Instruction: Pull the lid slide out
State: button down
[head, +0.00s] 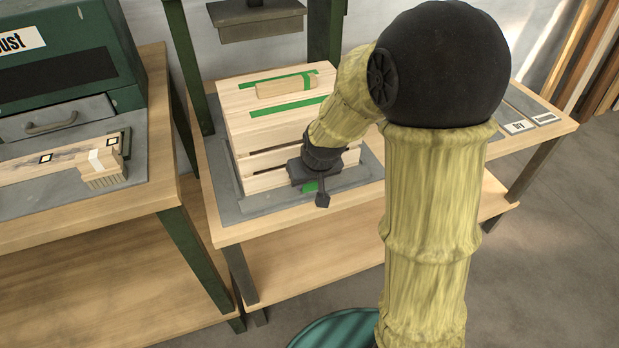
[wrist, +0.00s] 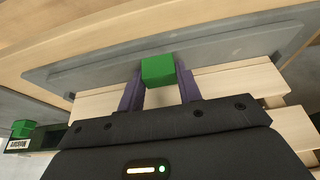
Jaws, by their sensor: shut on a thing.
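The wooden crate (head: 240,128) stands on a grey mat, with its lid on top. My gripper (head: 312,184) is low at the crate's front face. Its two fingers (wrist: 159,88) are shut on a green tab (wrist: 158,70), the visible end of the lid slide. A bit of this green also shows in the head view (head: 311,187). The rest of the slide is hidden by my gripper. Crate slats (wrist: 238,82) show behind the fingers.
The grey mat (head: 222,190) lies on a wooden bench. A green press frame (head: 185,65) with a dark plate (head: 255,20) stands over the crate. Labelled cards (head: 518,127) lie at right.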

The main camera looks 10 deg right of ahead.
jog(key=shift+s+f, duration=0.1)
jog(key=shift+s, duration=0.05)
jog(key=c, duration=1)
grip_release()
jog(key=shift+o, duration=0.2)
jog(key=p+v, duration=0.4)
jog(key=v, duration=1.3)
jog(key=shift+r+p, duration=0.3)
jog(key=shift+p, duration=0.1)
jog(key=shift+d, duration=0.15)
jog(key=s+d+f+m+g, duration=0.2)
jog(key=s+d+f, duration=0.4)
jog(key=f, duration=0.4)
jog(key=w+a+p+v, duration=0.1)
jog(key=w+p+v, duration=0.1)
jog(key=p+v, duration=0.9)
jog(key=w+a+r+p+v, duration=0.1)
jog(key=w+a+p+v, duration=0.1)
jog(key=p+v, duration=1)
jog(key=shift+r+h+p, duration=0.2)
jog(key=shift+h+p, duration=0.2)
jog(key=shift+p, duration=0.05)
